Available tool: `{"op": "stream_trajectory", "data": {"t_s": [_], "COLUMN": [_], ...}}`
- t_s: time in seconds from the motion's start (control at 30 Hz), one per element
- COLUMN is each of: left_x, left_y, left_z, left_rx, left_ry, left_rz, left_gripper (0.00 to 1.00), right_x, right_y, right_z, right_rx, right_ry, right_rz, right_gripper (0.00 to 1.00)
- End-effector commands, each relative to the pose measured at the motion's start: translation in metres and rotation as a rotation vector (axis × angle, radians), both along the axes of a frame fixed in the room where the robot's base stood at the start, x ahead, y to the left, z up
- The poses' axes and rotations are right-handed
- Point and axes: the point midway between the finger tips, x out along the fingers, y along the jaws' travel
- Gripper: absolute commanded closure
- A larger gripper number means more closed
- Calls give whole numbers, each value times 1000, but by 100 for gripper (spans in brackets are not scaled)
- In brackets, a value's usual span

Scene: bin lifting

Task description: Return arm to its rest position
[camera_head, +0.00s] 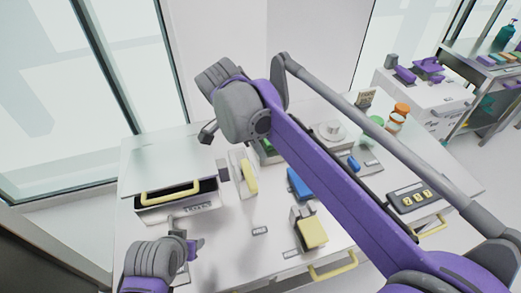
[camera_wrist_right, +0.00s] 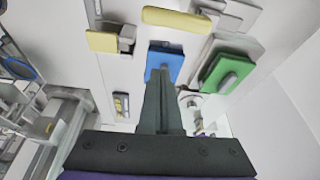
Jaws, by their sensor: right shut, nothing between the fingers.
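My right arm (camera_head: 325,182) is purple and grey. It crosses the head view diagonally from the lower right to a large grey joint (camera_head: 240,112) at the upper middle. My right gripper (camera_head: 207,134) shows as a small dark part beyond that joint, above the bench. In the right wrist view the right gripper (camera_wrist_right: 161,76) is shut and empty, its dark fingers overlapping the view of a blue block (camera_wrist_right: 164,57). My left wrist is at the lower left of the head view; the left gripper (camera_head: 191,247) is partly visible, and its opening cannot be made out.
The white bench (camera_head: 228,235) holds a yellow-handled device (camera_head: 250,178), a yellow block (camera_head: 313,233), a blue block (camera_head: 298,183) and a keypad box (camera_head: 413,197). An open box with a yellow handle (camera_head: 170,193) stands at left. Orange-lidded jars (camera_head: 398,117) stand at right.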

Motion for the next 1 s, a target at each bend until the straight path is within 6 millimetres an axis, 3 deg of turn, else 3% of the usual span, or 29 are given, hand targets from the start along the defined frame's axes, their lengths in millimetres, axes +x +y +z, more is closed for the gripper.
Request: {"op": "stream_trajectory", "data": {"t_s": [0.27,0.43,0.7,0.8,1.0], "left_x": [0,0,0,0,0], "left_y": [0,0,0,0,0], "left_z": [0,0,0,0,0], "left_rx": [0,0,0,0,0], "left_ry": [0,0,0,0,0], "left_rz": [0,0,0,0,0], "left_gripper": [50,50,50,50,50], "right_x": [-1,-17,-85,-114,-155], "right_y": [-3,-39,-124,-147,-172], "right_z": [-1,-13,-70,-97,-140], "right_rx": [2,42,91,60,-45], "right_ry": [2,24,-17,-61,-134], "right_rz": [8,155,651,828,1078], "right_gripper": [100,100,100,100,100]}}
